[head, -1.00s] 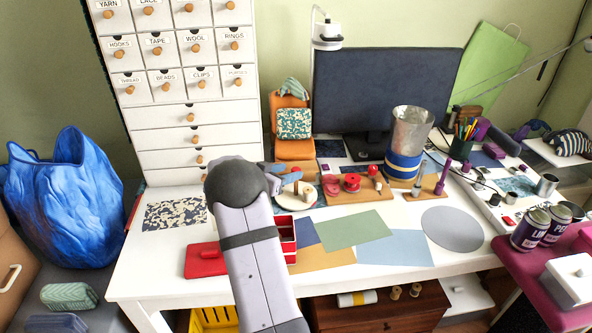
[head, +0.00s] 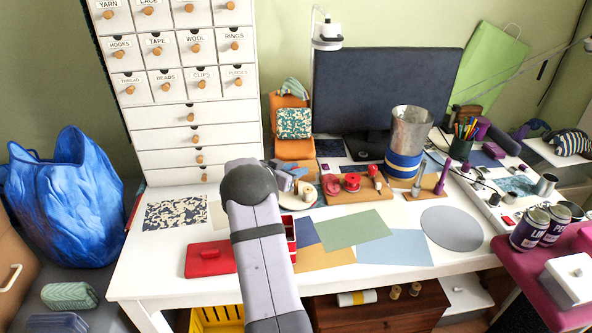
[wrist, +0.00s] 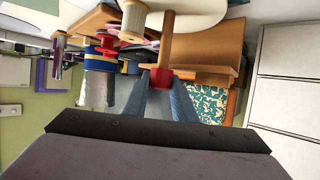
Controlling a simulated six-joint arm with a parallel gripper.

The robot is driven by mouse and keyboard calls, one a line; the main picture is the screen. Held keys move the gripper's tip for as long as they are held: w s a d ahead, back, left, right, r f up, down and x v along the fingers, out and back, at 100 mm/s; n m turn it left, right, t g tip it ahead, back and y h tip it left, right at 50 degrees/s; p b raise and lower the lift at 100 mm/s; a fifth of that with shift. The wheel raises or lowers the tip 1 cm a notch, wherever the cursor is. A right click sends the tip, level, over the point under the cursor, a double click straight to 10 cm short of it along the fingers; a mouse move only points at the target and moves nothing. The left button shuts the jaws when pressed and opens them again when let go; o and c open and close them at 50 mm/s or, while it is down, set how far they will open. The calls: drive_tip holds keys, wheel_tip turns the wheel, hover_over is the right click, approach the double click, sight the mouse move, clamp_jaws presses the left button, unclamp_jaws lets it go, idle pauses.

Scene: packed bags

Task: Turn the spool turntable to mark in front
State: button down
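The spool turntable (head: 290,206) is a pale round disc on the desk, partly hidden behind my arm. A pale spool and upright pegs stand on it. In the wrist view the pale disc (wrist: 195,7) is at the top edge, seen upside down, with a cream spool (wrist: 133,22) and a wooden peg with a red end (wrist: 160,76). My gripper (head: 287,177) is over the turntable; in the wrist view its two blue-grey fingers (wrist: 161,84) are apart, on either side of the red end. I cannot tell if they touch it. I cannot make out the mark.
A wooden board (head: 350,194) with red spools stands just right of the turntable. A metal can (head: 411,128) is behind it. A red lid (head: 210,258) and a red box lie nearer. An orange stand (head: 294,149) is behind. Coloured sheets (head: 346,229) lie flat in front.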

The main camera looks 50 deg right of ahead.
drive_tip(key=shift+r+p, duration=0.2)
drive_tip(key=shift+p, duration=0.4)
drive_tip(key=shift+r+m+g+p, duration=0.15)
drive_tip(key=shift+m+g+p, duration=0.5)
drive_tip(key=shift+p, duration=0.45)
drive_tip(key=shift+d+f+m+g, duration=0.1)
drive_tip(key=shift+f+m+g, duration=0.15)
drive_tip(key=shift+m+g, duration=1)
drive_tip(key=shift+g, duration=0.3)
drive_tip(key=shift+m+g+y+b, duration=0.4)
drive_tip(key=shift+m+b, duration=0.1)
drive_tip(key=shift+b, duration=0.3)
drive_tip(key=c, duration=1.5)
unclamp_jaws()
drive_tip(key=shift+o, duration=0.2)
drive_tip(key=shift+a, duration=0.2)
